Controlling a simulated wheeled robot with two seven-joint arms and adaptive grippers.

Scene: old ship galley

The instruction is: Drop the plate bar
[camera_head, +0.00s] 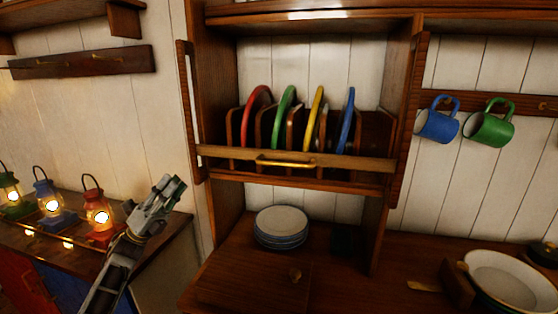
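The plate bar (345,162) is a wooden rail running level across the front of the plate rack, with a brass handle (286,163) left of its middle. Behind it stand a red plate (254,106), a green plate (281,112), a yellow plate (315,112) and a blue plate (347,120), upright between wooden dividers. My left gripper (173,184) is raised in front of the wall, left of the rack and apart from the bar. Its fingertips point up and to the right, and their opening is too small to tell. My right gripper is out of view.
Stacked plates (281,222) stand in the niche below the rack. Lit lanterns (98,214) stand on the left counter. Blue (436,126) and green (489,129) mugs hang at right, above a large dish (512,280). Side posts (190,110) frame the rack.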

